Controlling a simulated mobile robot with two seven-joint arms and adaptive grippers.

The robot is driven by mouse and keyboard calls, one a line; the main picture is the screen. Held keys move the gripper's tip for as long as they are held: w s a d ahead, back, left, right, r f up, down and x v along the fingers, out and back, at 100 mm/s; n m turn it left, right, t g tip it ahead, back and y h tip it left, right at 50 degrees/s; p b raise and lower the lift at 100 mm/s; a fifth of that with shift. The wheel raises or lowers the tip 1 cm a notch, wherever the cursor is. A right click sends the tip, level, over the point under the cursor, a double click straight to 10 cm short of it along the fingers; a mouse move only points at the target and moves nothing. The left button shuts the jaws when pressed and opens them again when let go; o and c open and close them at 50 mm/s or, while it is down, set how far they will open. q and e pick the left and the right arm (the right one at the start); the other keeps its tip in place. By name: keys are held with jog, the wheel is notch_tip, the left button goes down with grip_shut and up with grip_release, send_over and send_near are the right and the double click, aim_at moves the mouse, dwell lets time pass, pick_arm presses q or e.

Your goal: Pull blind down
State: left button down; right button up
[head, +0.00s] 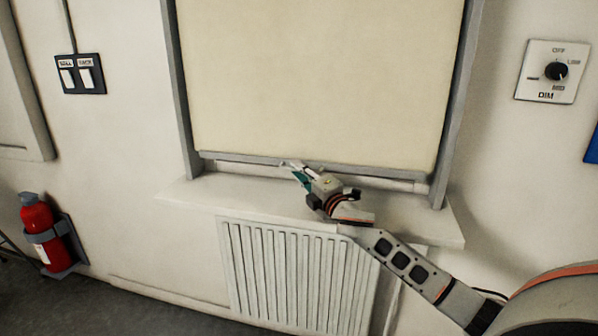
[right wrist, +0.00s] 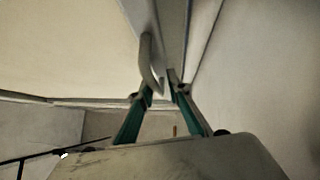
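The cream blind (head: 320,80) hangs in the grey window frame and covers nearly all of the window. Its grey bottom bar (head: 400,171) is a little above the sill, with a narrow strip showing below it. My right gripper (head: 292,168) is at the middle of this bar. In the right wrist view, a curved metal handle (right wrist: 149,62) runs between the green fingers of my right gripper (right wrist: 160,88). The fingers lean inward and look shut on the handle, though the exact contact is hard to see. My left gripper is in neither view.
A white sill (head: 190,194) juts out under the window, above a ribbed radiator (head: 290,275). A switch plate (head: 80,74) and a red extinguisher (head: 38,228) are at the left. A dimmer (head: 552,72) is on the right wall.

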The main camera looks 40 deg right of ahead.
jog(key=shift+s+a+f, duration=0.15)
jog(key=shift+s, duration=0.35)
jog(key=s, duration=0.7)
jog(key=s+f, duration=0.1)
jog(key=s, duration=0.3)
jog(key=shift+a+f, duration=0.1)
jog(key=shift+a, duration=0.2)
